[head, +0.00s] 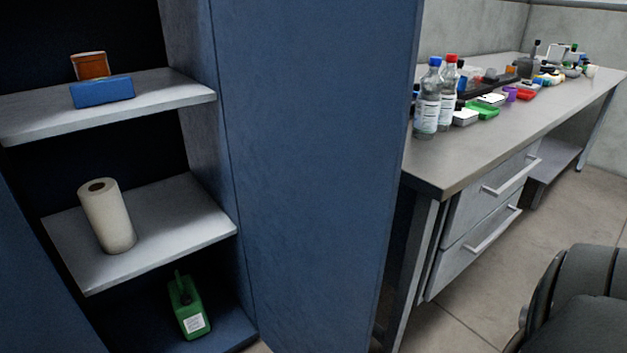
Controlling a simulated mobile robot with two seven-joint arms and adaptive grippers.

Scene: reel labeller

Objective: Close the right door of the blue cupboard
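The blue cupboard (195,120) stands open at the left of the head view, seen tilted. Its right door (310,170) is swung open and fills the middle of the view, with its top and bottom cut off by the frame. Part of the left door (35,285) shows at the lower left, also open. No handle is visible on the right door. Neither of my grippers shows.
Cupboard shelves hold a blue box (102,91), a brown pot (89,65), a paper roll (107,216) and a green canister (188,308). A grey workbench (440,170) with drawers, bottles and small items stands right of the door.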

